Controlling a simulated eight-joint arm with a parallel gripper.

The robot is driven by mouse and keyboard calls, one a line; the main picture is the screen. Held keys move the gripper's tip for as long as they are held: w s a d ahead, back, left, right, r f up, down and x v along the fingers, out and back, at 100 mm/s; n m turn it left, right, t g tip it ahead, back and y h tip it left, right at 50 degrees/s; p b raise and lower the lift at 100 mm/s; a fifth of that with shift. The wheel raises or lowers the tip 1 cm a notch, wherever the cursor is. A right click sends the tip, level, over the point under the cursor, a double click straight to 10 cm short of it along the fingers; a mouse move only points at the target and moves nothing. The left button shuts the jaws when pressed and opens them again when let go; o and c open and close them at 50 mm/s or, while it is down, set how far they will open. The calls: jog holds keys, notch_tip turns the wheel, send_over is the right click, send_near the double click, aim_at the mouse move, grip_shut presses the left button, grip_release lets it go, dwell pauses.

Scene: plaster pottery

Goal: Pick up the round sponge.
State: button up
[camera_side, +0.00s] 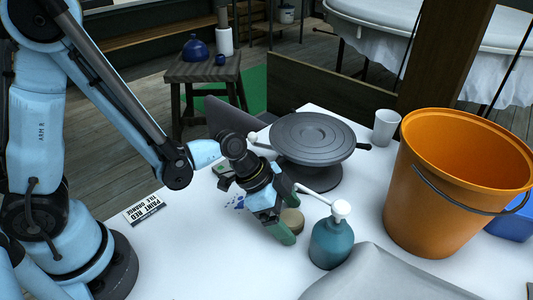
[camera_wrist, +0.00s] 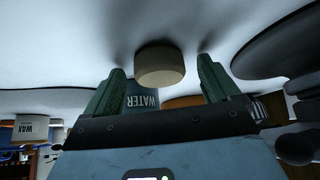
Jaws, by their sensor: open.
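The round sponge (camera_side: 292,221) is a short tan cylinder on the white table, partly hidden by my gripper in the side view. In the wrist view the sponge (camera_wrist: 160,67) shows whole, near the middle of the gap between my fingertips. My gripper (camera_side: 286,213) is low and tilted down at the table beside the sponge. Its two green fingers are apart in the wrist view (camera_wrist: 161,62), one on each side of the sponge with visible space. I cannot tell how far the fingertips reach past its near face.
A teal pump bottle (camera_side: 329,243) stands close right of the sponge, its nozzle pointing toward my gripper. A grey turntable (camera_side: 312,137) stands behind. An orange bucket (camera_side: 430,200), a white cup (camera_side: 386,127) and a grey cloth (camera_side: 385,277) are to the right. A label card (camera_side: 143,209) lies left.

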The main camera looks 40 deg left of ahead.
jog(key=c, duration=1.2)
jog(key=shift+a+r, duration=0.1)
jog(key=shift+r, duration=0.05)
jog(key=shift+a+r, duration=0.1)
jog(key=shift+r, duration=1.05)
jog(key=r, duration=0.2)
jog(key=a+r, duration=0.1)
jog(key=r, duration=0.1)
jog(key=shift+s+r, duration=0.15)
jog(key=shift+r, duration=0.15)
jog(key=s+a, duration=0.2)
jog(key=a, duration=0.7)
jog(key=s+a, duration=0.3)
jog(key=a, duration=0.5)
jog(key=shift+s+a, duration=0.25)
jog(key=shift+a, duration=0.15)
jog(key=shift+f, duration=0.1)
